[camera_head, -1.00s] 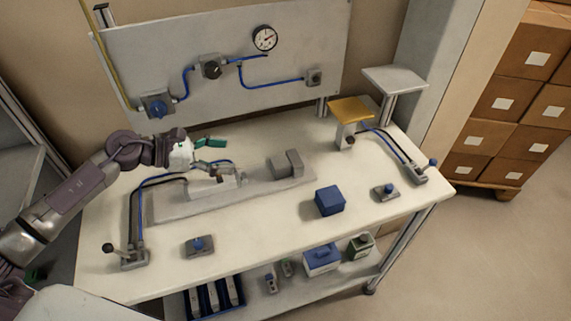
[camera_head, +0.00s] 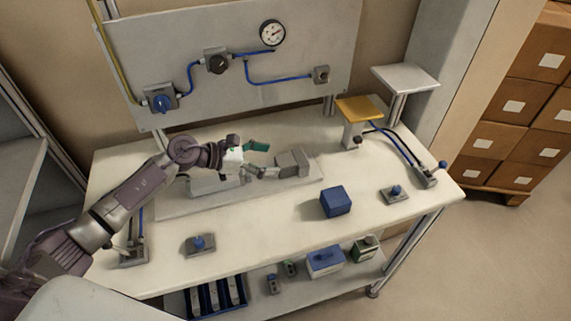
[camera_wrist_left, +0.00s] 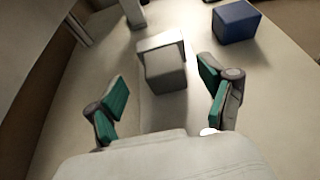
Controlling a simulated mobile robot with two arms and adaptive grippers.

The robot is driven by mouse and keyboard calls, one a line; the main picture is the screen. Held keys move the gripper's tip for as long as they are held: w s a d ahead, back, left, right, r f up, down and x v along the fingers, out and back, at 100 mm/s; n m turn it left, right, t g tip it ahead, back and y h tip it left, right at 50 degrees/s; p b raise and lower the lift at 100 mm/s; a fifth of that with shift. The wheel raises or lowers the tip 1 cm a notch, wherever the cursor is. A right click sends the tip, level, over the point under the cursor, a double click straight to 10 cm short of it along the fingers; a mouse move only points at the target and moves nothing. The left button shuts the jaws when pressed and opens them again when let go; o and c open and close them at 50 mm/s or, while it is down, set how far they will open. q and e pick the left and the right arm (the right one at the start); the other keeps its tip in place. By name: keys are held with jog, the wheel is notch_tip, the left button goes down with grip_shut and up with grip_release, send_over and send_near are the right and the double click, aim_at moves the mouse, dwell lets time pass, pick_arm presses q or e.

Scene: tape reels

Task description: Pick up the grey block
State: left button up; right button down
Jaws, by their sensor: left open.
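The grey block (camera_head: 288,164) sits at the right part of a long grey base plate (camera_head: 175,207) on the table. My left gripper (camera_head: 262,160) is open and points right, just left of the block. In the left wrist view the grey block (camera_wrist_left: 164,70) lies ahead, beyond the two green-padded fingertips (camera_wrist_left: 163,92), and roughly centred between them. I see no contact with it. The block's pale upper part shows behind a darker front part. My right gripper is not in view.
A blue cube (camera_head: 335,202) stands right of the plate; it also shows in the left wrist view (camera_wrist_left: 236,22). A yellow-topped stand (camera_head: 358,109) is behind it. A blue-button box (camera_head: 200,244) sits at the front, another (camera_head: 394,193) at the right. An upright panel (camera_head: 240,60) bounds the back.

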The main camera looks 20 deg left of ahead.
aim_at(283, 161)
pick_arm(q)
jog(key=x, duration=0.4)
jog(key=shift+d, duration=0.15)
jog(key=shift+s, duration=0.1)
jog(key=c, duration=1.4)
jog(key=shift+c, duration=0.2)
jog(key=shift+r, duration=0.15)
